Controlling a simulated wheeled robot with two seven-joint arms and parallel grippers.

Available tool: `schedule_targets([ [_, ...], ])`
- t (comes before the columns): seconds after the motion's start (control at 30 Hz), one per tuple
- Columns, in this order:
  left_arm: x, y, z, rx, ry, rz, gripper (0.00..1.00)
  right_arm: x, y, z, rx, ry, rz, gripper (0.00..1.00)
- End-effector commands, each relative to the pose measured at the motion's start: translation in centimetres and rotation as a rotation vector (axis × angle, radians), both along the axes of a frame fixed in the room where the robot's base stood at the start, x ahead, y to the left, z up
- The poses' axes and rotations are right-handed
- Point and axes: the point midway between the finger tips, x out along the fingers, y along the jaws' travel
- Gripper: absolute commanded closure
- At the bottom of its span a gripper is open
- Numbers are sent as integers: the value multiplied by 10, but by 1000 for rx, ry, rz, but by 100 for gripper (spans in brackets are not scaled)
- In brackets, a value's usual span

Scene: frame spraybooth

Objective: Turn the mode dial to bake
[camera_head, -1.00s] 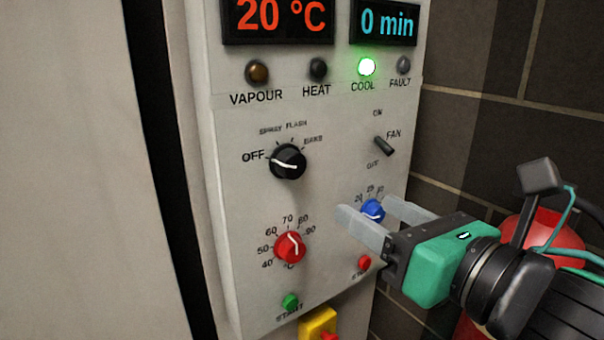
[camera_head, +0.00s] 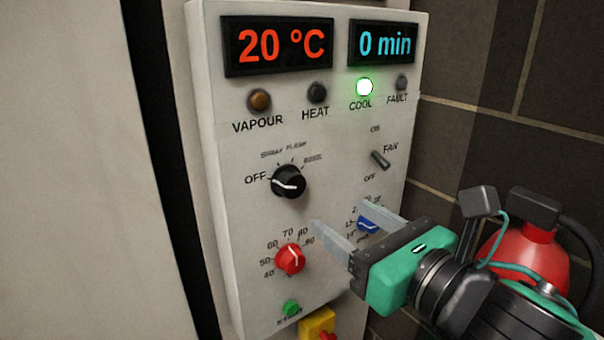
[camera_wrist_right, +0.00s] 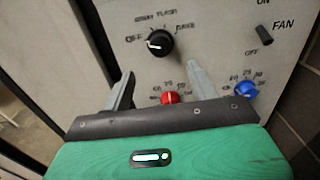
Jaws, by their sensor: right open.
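The mode dial (camera_head: 288,182) is a black knob with a white pointer line on the grey control panel. Its pointer is turned to the left, towards OFF; the other labels around it are SPRAY, FLASH and BAKE. In the right wrist view the dial (camera_wrist_right: 159,42) stands beyond the fingertips. My right gripper (camera_head: 340,222) is open and empty, in front of the panel, below and to the right of the dial, and apart from it. Its fingers partly cover the area by the blue knob (camera_head: 368,224). My left gripper is not in view.
A red temperature knob (camera_head: 290,259) sits below the dial, with a green START button (camera_head: 291,308) and yellow switch (camera_head: 317,324) lower down. The fan toggle (camera_head: 380,160) is at right. A red cylinder (camera_head: 525,262) stands behind my right arm. Displays read 20 °C and 0 min.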

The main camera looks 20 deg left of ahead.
Motion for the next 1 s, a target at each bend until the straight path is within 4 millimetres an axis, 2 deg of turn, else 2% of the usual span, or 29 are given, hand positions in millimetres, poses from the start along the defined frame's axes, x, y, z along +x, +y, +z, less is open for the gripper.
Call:
schedule_targets([
  [0.03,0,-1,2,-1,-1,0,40,8,11,1,3,7,1,40],
  [0.3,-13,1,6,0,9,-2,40,42,54,1,3,7,1,40],
  [0.5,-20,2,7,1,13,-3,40,59,76,1,2,4,-1,40],
  [0.7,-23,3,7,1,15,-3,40,66,85,0,0,2,-1,40],
  [0.97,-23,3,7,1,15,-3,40,67,85,0,1,1,-1,40],
  [1.0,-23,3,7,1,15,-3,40,67,85,0,1,1,-1,48],
])
